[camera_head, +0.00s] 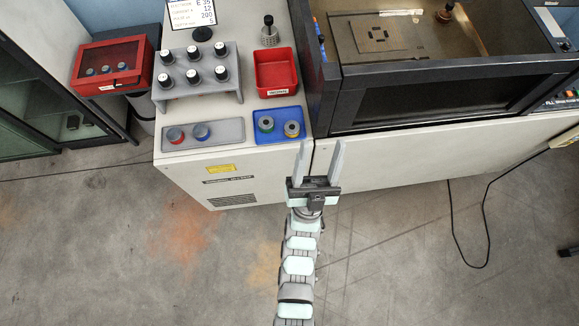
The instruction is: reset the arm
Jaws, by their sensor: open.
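My gripper (319,163) is open and empty. Its two grey fingers point away from me, towards the front edge of the bench (235,172). Nothing sits between the fingers. My arm reaches straight up from the bottom of the picture, over the floor. The fingertips lie just below the blue tray (252,138) in the picture and appear apart from it.
The bench carries a grey rack (170,105) with several black-capped items, a red bin (275,72), a grey tray (232,132) and a sign (190,12). A dark-framed machine (345,100) stands right. A red case (112,64) is left. Floor (140,260) is open; a cable (455,225) lies right.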

